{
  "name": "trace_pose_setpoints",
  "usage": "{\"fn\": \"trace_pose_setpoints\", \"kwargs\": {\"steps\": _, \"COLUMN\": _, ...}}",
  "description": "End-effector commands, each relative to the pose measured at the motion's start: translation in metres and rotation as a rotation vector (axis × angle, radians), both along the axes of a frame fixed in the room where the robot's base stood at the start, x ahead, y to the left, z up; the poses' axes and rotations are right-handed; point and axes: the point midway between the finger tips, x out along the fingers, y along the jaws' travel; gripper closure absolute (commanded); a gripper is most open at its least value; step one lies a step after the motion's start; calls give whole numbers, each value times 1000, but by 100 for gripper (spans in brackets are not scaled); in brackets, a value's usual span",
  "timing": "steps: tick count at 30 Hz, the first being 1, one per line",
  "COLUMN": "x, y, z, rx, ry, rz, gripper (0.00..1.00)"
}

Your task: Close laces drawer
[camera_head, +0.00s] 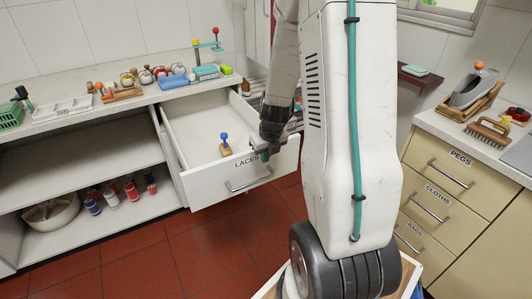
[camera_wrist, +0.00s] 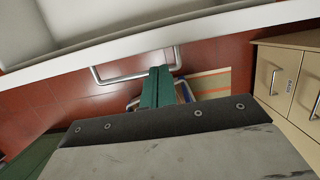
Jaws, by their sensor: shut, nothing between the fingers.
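The laces drawer (camera_head: 210,183) is pulled out from under the left counter. Its white front carries the label "LACES" and a metal bar handle (camera_head: 249,179). A blue-topped wooden item (camera_head: 225,144) stands inside the drawer. My gripper (camera_head: 265,156) is at the drawer front, near the label and above the handle. In the wrist view the green fingers (camera_wrist: 157,86) are shut together with nothing between them, and the drawer handle (camera_wrist: 134,71) shows just beyond them. I cannot tell whether the fingers touch the drawer.
The left counter (camera_head: 60,120) holds brushes, trays and small items. On the right stand closed drawers labelled pegs (camera_head: 450,173), cloths and rags. Red tiled floor (camera_head: 150,262) is clear in front.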

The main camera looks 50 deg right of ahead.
Motion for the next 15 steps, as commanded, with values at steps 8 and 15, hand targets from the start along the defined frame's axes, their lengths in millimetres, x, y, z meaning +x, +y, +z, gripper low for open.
{"fn": "trace_pose_setpoints", "kwargs": {"steps": 8, "x": 10, "y": -3, "z": -44, "rx": 2, "ry": 3, "rz": 1, "gripper": 100}}
{"fn": "trace_pose_setpoints", "kwargs": {"steps": 15, "x": 14, "y": -4, "z": -58, "rx": -1, "ry": 1, "rz": 2, "gripper": 100}}
